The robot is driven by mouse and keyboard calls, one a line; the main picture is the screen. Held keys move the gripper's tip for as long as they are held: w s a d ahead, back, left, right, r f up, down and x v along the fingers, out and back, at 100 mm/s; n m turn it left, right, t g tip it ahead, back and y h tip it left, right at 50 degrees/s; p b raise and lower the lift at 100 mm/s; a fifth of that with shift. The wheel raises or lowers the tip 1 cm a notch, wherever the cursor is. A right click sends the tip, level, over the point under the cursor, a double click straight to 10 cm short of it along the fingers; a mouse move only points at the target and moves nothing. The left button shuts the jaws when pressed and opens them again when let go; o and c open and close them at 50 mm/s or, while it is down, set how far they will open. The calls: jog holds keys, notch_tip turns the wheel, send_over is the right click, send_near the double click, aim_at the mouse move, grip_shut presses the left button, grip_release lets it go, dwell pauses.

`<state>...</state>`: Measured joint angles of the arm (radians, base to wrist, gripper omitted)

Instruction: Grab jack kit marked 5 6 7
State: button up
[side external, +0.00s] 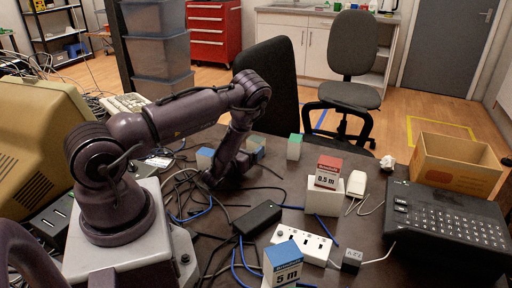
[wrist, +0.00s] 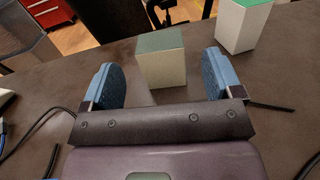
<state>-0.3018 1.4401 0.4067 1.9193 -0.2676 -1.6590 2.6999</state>
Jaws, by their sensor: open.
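No 5 6 7 marking is readable on any box in either view. A pale box with a grey-green top (wrist: 161,62) stands upright ahead of my gripper (wrist: 160,88) in the wrist view, between the lines of its two blue-padded fingers. The fingers are apart, with nothing clamped. In the side view my gripper (side external: 236,164) is low over the table, close to a small box (side external: 257,143) partly hidden by the arm. A green-topped white box (wrist: 238,28) stands farther right; it also shows in the side view (side external: 294,148). A small grey cube (side external: 351,260) bears unreadable dark marks.
A red-topped 0.5 m box (side external: 325,187) and a blue-topped 5 m box (side external: 283,264) stand nearer the front. A black adapter (side external: 257,218), white power strip (side external: 303,241) and loose cables cover the middle. A keyboard device (side external: 450,222) and cardboard box (side external: 458,162) are at right.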

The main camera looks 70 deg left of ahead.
aim_at(253, 143)
jog(key=shift+x, duration=2.65)
jog(key=c, duration=1.1)
jog(key=shift+o, duration=0.2)
jog(key=shift+r, duration=0.15)
